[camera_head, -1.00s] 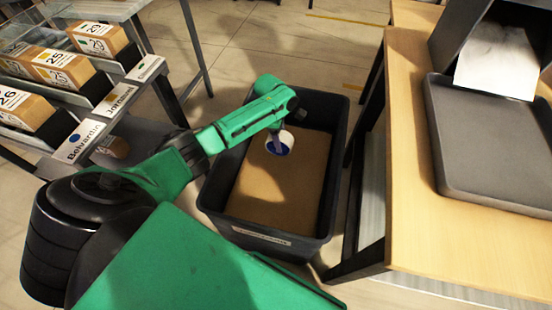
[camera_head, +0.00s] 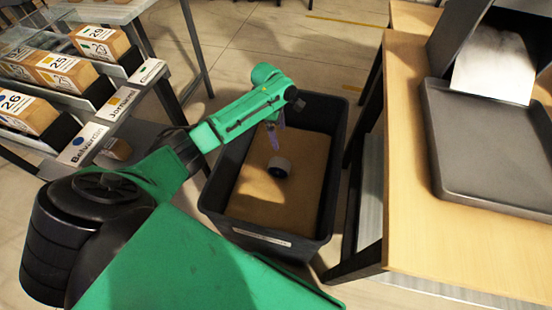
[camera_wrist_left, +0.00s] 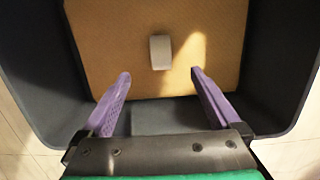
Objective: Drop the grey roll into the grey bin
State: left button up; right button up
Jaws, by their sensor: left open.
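The grey roll (camera_head: 279,168) lies on the brown floor of the grey bin (camera_head: 213,192), near its middle. It also shows in the left wrist view (camera_wrist_left: 160,52), below and ahead of the fingers and apart from them. The bin's wall also shows in the left wrist view (camera_wrist_left: 284,70). My left gripper (camera_head: 275,138) is over the bin. In the left wrist view its two purple fingers (camera_wrist_left: 160,85) are spread wide with nothing between them. My right gripper is not in view.
A wooden table (camera_head: 415,235) with a dark tray (camera_head: 490,160) stands close to the right of the bin. A shelf rack with several labelled boxes (camera_head: 100,42) stands at the left. Open floor (camera_head: 290,50) lies behind the bin.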

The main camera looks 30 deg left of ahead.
pick_arm(q)
notch_tip(320, 180, up, 10)
jog(key=a+p, duration=0.1)
jog(key=shift+s+a+f+p, duration=0.15)
jog(key=shift+s+a+p, duration=0.05)
jog(key=shift+a+p, duration=0.1)
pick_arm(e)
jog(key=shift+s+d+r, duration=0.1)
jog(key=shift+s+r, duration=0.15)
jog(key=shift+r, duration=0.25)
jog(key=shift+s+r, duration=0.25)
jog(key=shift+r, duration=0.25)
